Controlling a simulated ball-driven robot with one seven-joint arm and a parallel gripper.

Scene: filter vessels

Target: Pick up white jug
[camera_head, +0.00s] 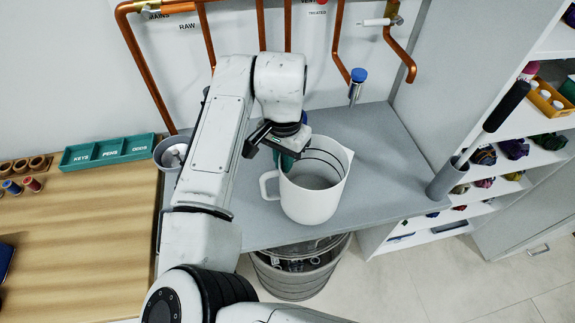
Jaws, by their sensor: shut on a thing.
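The white jug (312,203) is upright, with its open mouth facing up and its handle on the left side. It is at the front part of the grey counter (368,150). I cannot tell whether its base touches the counter. My gripper (290,152) comes down from behind at the jug's far left rim and is shut on the jug there. The fingertips are partly hidden by the rim and by the dark gripper body. A small teal patch shows beside the fingers, too small to make out.
A metal bin (300,278) stands on the floor below the counter's front edge. Copper pipes (140,62) and a blue-capped tap (357,80) are on the back wall. A grey holder (446,180) with a dark-handled brush stands right. A teal tray (108,152) lies left.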

